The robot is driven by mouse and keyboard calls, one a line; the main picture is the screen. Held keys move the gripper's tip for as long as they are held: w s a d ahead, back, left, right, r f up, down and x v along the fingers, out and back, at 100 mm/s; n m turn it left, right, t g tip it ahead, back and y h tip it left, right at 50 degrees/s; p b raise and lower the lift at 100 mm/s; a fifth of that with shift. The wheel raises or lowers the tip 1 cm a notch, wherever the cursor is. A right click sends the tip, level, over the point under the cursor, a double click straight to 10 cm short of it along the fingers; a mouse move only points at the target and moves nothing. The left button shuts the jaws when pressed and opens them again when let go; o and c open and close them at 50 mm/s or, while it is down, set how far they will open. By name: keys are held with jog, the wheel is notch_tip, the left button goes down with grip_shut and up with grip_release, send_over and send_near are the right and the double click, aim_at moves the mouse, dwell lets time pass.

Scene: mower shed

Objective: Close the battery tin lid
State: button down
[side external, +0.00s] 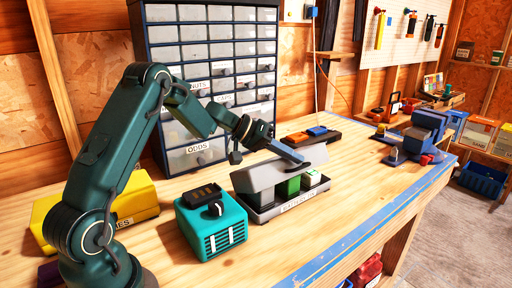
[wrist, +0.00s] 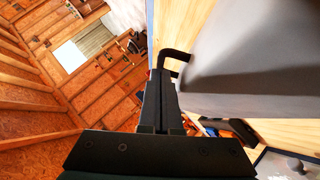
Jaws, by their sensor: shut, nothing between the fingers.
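The battery tin (side external: 264,212) is a grey box with a label on its front, standing on the bench in the side view. Its grey lid (side external: 258,177) is tilted partly open above green and white contents (side external: 289,187). In the wrist view the lid (wrist: 250,60) fills the upper right, with a dark bent handle (wrist: 178,54) at its edge. My gripper (side external: 301,159) is shut and empty, its tips at the lid's upper side near the handle. In the wrist view my gripper (wrist: 160,78) lies beside the handle; I cannot tell whether they touch.
A teal box (side external: 211,225) with a dark top stands close in front of the tin's left end. A yellow bin (side external: 135,196) is further left. A drawer cabinet (side external: 212,75) rises behind. A blue vise (side external: 420,135) stands at right; the bench front right is clear.

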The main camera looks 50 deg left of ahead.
dwell(0.3)
jog(key=shift+d+f+m+y, duration=0.25)
jog(key=shift+d+f+y, duration=0.15)
jog(key=shift+d+f, duration=0.5)
jog(key=shift+d+f+m+y, duration=0.2)
jog(key=shift+d+f+y, duration=0.35)
jog(key=shift+f, duration=0.6)
jog(key=shift+d+f+m+y, duration=0.25)
jog(key=shift+d+f, duration=0.6)
jog(key=shift+f, duration=0.2)
